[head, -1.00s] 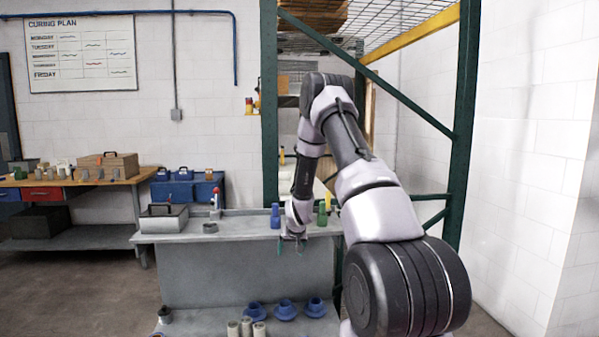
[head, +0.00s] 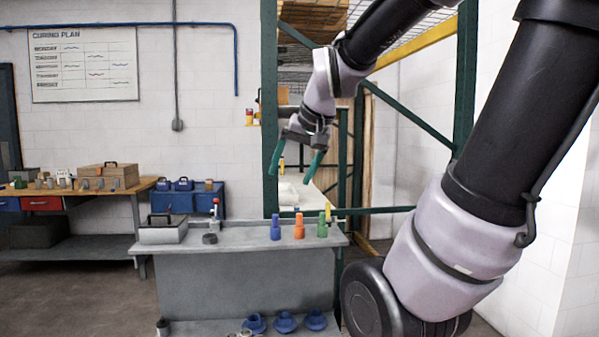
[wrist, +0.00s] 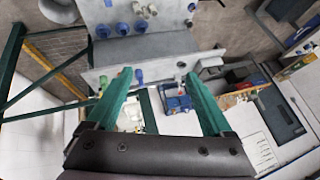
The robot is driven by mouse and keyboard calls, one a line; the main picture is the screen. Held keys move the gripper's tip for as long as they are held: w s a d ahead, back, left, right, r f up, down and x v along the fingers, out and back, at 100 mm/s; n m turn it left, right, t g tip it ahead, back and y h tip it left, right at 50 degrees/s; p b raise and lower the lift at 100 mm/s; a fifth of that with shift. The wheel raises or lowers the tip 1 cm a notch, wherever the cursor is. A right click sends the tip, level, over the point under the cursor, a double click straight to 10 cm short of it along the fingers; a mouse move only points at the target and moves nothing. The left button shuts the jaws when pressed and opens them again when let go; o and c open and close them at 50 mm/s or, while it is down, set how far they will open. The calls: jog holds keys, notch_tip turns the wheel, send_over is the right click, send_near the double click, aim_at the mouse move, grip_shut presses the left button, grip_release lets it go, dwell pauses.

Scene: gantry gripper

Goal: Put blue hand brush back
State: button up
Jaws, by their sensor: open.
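On the grey bench (head: 240,270) stand a small blue upright item (head: 276,228), an orange one (head: 299,226) and a green one (head: 323,229) in a row. The blue one is the likeliest blue hand brush, but it is too small to tell for sure. It also seems to show in the wrist view (wrist: 139,77), between the fingers and far from them. My gripper (head: 295,170) has green fingers spread wide with nothing between them. It hangs in the air above and behind the row, in front of the rack.
A grey toolbox (head: 163,231), a dark ring (head: 209,239) and a red-topped item (head: 215,210) stand on the bench's left part. Blue funnel-like pieces (head: 285,322) sit on its lower shelf. A green rack post (head: 270,110) rises behind. Blue boxes (head: 172,198) stand at the back left.

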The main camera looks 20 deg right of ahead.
jog(key=s+a, duration=0.1)
jog(key=s, duration=0.5)
jog(key=shift+s+r+y, duration=0.25)
jog(key=shift+s+y, duration=0.1)
jog(key=shift+y, duration=0.05)
